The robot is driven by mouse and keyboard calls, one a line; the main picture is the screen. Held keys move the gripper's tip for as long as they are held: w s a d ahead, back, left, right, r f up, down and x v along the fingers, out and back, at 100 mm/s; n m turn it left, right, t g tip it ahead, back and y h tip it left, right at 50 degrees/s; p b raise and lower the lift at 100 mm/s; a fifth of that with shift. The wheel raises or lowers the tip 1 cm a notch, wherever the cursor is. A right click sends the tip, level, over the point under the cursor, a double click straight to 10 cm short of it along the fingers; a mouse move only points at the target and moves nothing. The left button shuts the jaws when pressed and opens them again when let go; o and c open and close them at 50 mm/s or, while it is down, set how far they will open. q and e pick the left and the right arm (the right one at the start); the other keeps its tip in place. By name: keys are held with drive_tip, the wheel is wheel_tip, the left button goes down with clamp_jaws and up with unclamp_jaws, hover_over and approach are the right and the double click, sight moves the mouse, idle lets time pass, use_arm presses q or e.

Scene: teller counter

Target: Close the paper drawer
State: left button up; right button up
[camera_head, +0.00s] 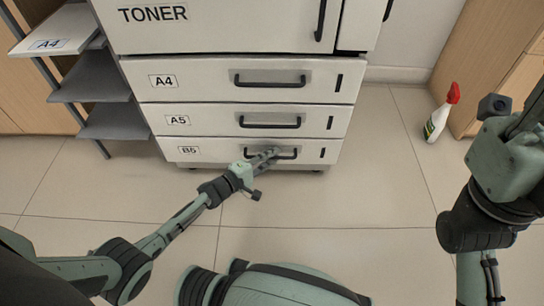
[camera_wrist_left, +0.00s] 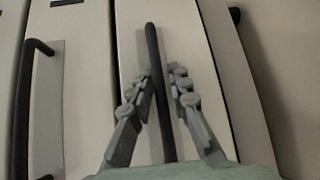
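The bottom drawer front, labelled B5 (camera_head: 215,154), is the lowest of the white unit's drawers in the head view. Its front looks about flush with the one above; I cannot tell a small gap. My left gripper (camera_head: 270,157) reaches its black bar handle (camera_head: 288,155). In the left wrist view the handle (camera_wrist_left: 152,45) runs between the two fingers (camera_wrist_left: 160,76), whose tips close in around it. The A4 (camera_head: 220,80) and A5 (camera_head: 210,120) drawers above look flush. My right gripper (camera_head: 528,125) is at the right edge, its fingers mostly cut off.
The toner compartment (camera_head: 230,30) is above the drawers. Grey shelves (camera_head: 93,78) stand at the left. A white spray bottle with a red top (camera_head: 440,115) stands on the floor at the right, near a wooden cabinet (camera_head: 495,50). Tiled floor (camera_head: 370,190) before the unit is clear.

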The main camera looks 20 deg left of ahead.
use_arm(q)
drive_tip(key=shift+w+r, duration=0.15)
drive_tip(key=v, duration=1.2)
